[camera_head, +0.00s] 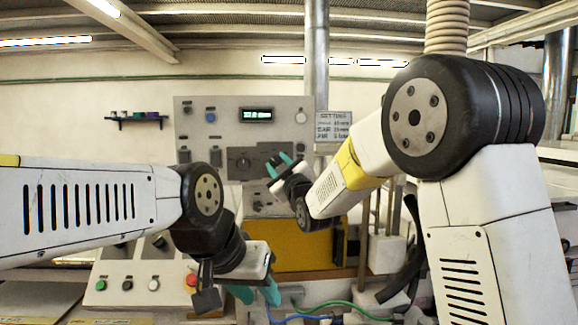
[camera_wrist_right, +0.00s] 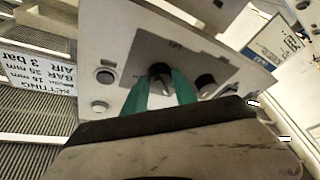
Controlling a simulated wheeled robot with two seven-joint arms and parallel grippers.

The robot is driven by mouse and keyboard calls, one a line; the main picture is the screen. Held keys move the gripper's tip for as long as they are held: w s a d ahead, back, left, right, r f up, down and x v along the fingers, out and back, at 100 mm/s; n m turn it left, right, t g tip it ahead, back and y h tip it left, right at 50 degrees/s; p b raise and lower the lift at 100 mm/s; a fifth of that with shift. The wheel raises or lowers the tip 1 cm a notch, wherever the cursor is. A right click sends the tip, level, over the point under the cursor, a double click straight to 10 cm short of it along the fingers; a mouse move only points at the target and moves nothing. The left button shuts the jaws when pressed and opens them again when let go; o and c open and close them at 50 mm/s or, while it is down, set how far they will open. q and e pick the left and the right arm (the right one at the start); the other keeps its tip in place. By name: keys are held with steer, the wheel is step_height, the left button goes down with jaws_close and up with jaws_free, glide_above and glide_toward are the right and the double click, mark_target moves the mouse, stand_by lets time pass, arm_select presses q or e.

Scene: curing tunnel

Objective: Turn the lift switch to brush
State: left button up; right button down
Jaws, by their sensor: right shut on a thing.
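The control panel (camera_head: 215,135) stands ahead on the back wall side. My right gripper (camera_head: 279,162) is in front of its dark grey plate (camera_head: 236,174). In the right wrist view, the green fingers of this gripper (camera_wrist_right: 160,88) are on both sides of a small dark knob (camera_wrist_right: 160,71), which I take as the lift switch, and are shut on it. Its position markings are too small to read. In the head view the fingers hide this knob. My left gripper (camera_head: 257,292) is low in front of the panel, its green fingers apart and empty.
A green display (camera_head: 257,115) and several buttons sit on the panel. A settings sign (camera_head: 333,126) hangs to its right. A lower box with green, white and red buttons (camera_head: 191,280) lies near my left arm. Blue and green cables (camera_head: 345,305) run at the bottom.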

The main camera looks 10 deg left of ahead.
steer(key=shift+n+g, duration=0.3)
steer(key=shift+n, duration=0.4)
steer(key=shift+f, duration=0.1)
steer(key=c, duration=1)
jaws_free()
steer(key=v, duration=0.7)
steer(key=shift+s+d, duration=0.25)
steer(key=shift+s, duration=0.05)
steer(key=shift+d, duration=0.1)
